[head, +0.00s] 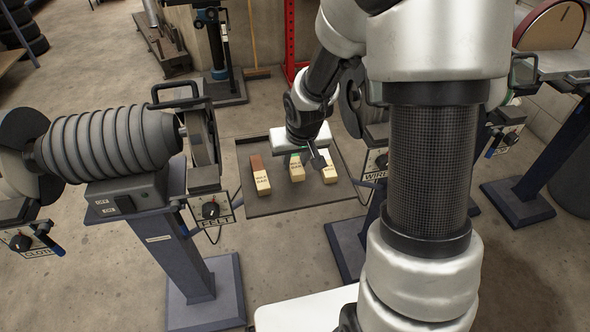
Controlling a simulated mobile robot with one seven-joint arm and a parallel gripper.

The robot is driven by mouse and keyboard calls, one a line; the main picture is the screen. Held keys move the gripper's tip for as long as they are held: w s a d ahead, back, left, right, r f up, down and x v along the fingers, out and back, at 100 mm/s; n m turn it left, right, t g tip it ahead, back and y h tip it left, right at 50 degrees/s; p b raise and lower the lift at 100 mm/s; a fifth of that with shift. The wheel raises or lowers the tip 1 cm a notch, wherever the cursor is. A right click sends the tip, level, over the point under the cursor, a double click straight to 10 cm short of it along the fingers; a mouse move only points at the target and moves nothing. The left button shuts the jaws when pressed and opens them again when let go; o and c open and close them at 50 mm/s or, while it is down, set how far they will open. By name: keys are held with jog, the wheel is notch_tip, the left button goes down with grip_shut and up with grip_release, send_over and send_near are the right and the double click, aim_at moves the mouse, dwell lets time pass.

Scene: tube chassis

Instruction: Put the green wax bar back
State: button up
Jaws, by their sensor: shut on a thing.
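The green wax bar (297,171) shows in the head view as a pale labelled wrapper with a little green at its upper end, partly hidden under my gripper. My gripper (314,160) points down over the dark tray (287,205) and is shut on the green bar; the grip itself is mostly hidden. A bar with a reddish-brown end (258,164) lies on the tray to the left. Another pale-wrapped bar (329,174) lies to the right, close to the fingers. I cannot tell whether the green bar touches the tray.
A buffing machine labelled FELT (110,145) on a blue pedestal stands left of the tray. A machine labelled WIRE (376,163) stands to the right, partly hidden by my arm. A broom (254,40) leans at the back. The tray's front part is bare.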

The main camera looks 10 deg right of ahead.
aim_at(296, 165)
jog(key=shift+f, duration=1.4)
jog(key=shift+b, duration=0.3)
jog(key=shift+f, duration=0.15)
jog(key=o, duration=1.1)
jog(key=shift+c, duration=0.2)
